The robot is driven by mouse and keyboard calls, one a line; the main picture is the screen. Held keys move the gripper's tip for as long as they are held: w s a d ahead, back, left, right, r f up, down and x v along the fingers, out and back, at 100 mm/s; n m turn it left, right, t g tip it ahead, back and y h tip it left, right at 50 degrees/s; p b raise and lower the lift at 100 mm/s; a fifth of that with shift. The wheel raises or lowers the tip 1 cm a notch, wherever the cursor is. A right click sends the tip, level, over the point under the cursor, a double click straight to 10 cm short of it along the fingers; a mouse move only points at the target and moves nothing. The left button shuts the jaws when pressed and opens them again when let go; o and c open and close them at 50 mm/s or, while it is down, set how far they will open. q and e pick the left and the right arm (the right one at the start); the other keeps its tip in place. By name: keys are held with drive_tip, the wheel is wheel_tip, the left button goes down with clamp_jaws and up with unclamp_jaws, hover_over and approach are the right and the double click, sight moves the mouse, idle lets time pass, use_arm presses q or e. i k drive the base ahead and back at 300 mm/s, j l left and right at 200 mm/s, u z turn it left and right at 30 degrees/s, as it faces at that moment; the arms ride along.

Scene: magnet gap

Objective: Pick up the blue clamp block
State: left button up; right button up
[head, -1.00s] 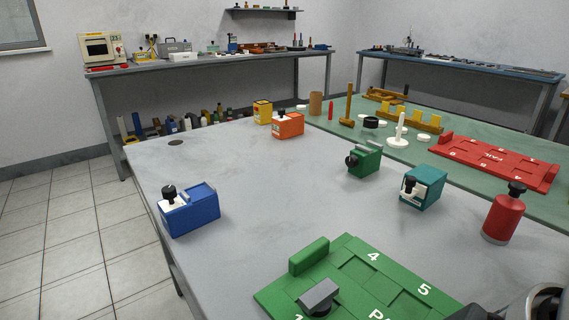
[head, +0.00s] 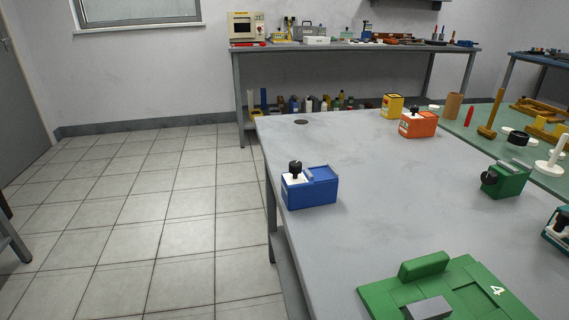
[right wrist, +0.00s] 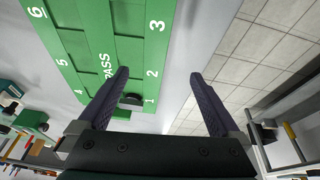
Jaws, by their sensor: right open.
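The blue clamp block (head: 311,191) sits upright on the grey table near its left edge in the head view. It has a black knob and a white patch on its top left. My right gripper (right wrist: 160,85) shows in the right wrist view, its two dark fingers spread wide with nothing between them. The green numbered board (right wrist: 110,45) lies beyond the fingers in that view. Neither gripper is in the head view, and the blue clamp block cannot be made out in the right wrist view.
The green board (head: 390,299) lies at the table's front. A green block (head: 506,180), a teal block (head: 560,228), an orange block (head: 419,125) and a yellow block (head: 392,105) stand to the right and back. The table (head: 390,200) is clear around the blue block.

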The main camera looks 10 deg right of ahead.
sight(301, 193)
drive_tip(key=i+l+u, duration=0.25)
drive_tip(key=u, duration=0.15)
drive_tip(key=i+l+u, duration=0.15)
drive_tip(key=l+u, duration=0.25)
drive_tip(key=i+l+u, duration=0.15)
drive_tip(key=l+u, duration=0.25)
